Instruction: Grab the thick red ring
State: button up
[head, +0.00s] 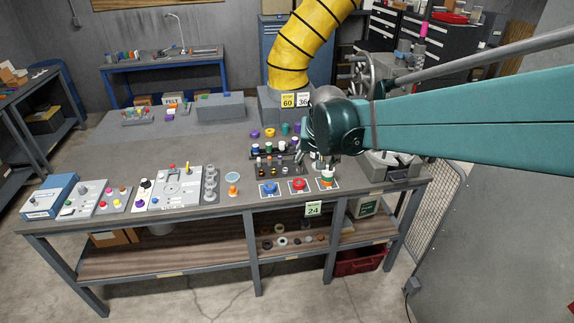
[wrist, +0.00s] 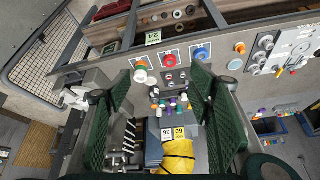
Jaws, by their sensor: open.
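The thick red ring (head: 299,185) lies on a white card near the front edge of the workbench, between a blue ring (head: 269,188) and an orange, white and green stack (head: 327,179). In the wrist view the red ring (wrist: 170,58) appears between and beyond the fingertips, with the blue ring (wrist: 201,53) to its right and the stack (wrist: 141,72) to its left. My gripper (head: 316,157) is open and empty, above and behind the row of cards in the head view. Its two green fingers also frame the wrist view (wrist: 160,82).
A dark rack of small coloured parts (head: 275,163) stands just behind the cards. An orange knob-like piece (head: 233,190) and a grey panel (head: 178,187) are to the left. A grey vise (head: 390,163) is at right.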

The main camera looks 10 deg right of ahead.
jog(key=w+f+m+g, duration=0.1)
jog(key=w+f, duration=0.4)
jog(key=w, duration=0.3)
jog(key=w+f+m, duration=0.1)
jog(key=w+f, duration=0.4)
jog(key=w, duration=0.2)
jog(key=m+h, duration=0.1)
jog(key=m, duration=0.1)
send_near(298, 181)
jog(key=shift+s+d+f+g, duration=0.1)
jog(key=shift+g, duration=0.3)
jog(key=shift+f, duration=0.1)
jog(key=shift+x, duration=1.2)
jog(key=shift+x, duration=2.55)
jog(key=shift+s, duration=0.1)
jog(key=c, duration=1.1)
